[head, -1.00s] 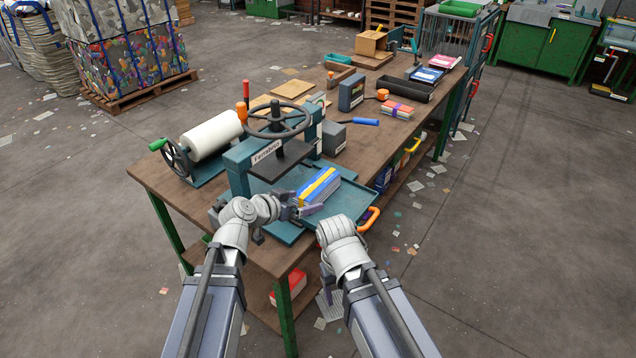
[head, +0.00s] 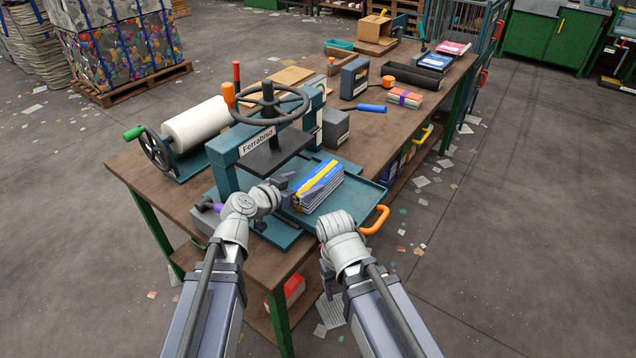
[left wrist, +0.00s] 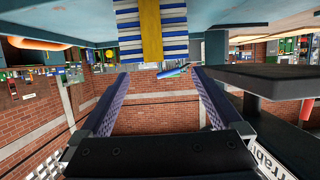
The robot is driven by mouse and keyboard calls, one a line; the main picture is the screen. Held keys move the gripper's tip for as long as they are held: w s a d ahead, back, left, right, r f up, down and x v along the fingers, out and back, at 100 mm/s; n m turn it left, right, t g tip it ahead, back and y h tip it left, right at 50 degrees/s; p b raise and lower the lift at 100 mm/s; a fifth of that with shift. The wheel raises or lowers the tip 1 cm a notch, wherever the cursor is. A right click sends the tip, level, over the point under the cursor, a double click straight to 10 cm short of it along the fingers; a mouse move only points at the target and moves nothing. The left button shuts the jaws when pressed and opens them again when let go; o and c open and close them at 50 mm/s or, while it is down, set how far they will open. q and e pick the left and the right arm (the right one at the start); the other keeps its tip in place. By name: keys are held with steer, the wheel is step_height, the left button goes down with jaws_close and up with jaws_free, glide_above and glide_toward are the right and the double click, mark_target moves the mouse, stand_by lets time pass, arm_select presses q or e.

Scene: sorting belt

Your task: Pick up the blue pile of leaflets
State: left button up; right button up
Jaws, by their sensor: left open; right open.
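The blue pile of leaflets (head: 322,192), bound with a yellow band, lies on the teal tray (head: 352,198) of the press. In the left wrist view the pile (left wrist: 126,32) is at the top middle, beyond my fingertips, its layered blue-and-white side facing me. My left gripper (head: 284,190) is open and empty, close to the pile's left side in the head view; its two fingers (left wrist: 156,84) show apart in the wrist view. My right gripper (head: 326,282) hangs low in front of the table edge, mostly hidden behind its own wrist, open.
The press frame and handwheel (head: 270,104) stand just left of and behind the pile. An orange handle (head: 376,220) sticks out at the tray's right. A white roll (head: 196,124), a grey block (head: 335,126) and an orange-red bundle (head: 404,98) also stand on the table (head: 150,178).

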mark_target(314, 181)
arm_select(q)
steer(key=shift+b+x, duration=0.5)
steer(key=shift+x, duration=0.8)
steer(key=shift+w+d+f+b, duration=0.2)
steer(key=shift+d+f+b, duration=0.05)
steer(key=shift+f+b, duration=0.05)
steer(key=b+x, duration=0.1)
steer(key=x, duration=0.2)
steer(key=shift+w+d+f+b, duration=0.1)
steer(key=shift+f+b, duration=0.3)
steer(key=shift+f, duration=0.05)
steer(key=shift+w+d, duration=0.25)
steer(key=shift+w, duration=0.1)
steer(key=shift+s, duration=0.1)
jaws_close()
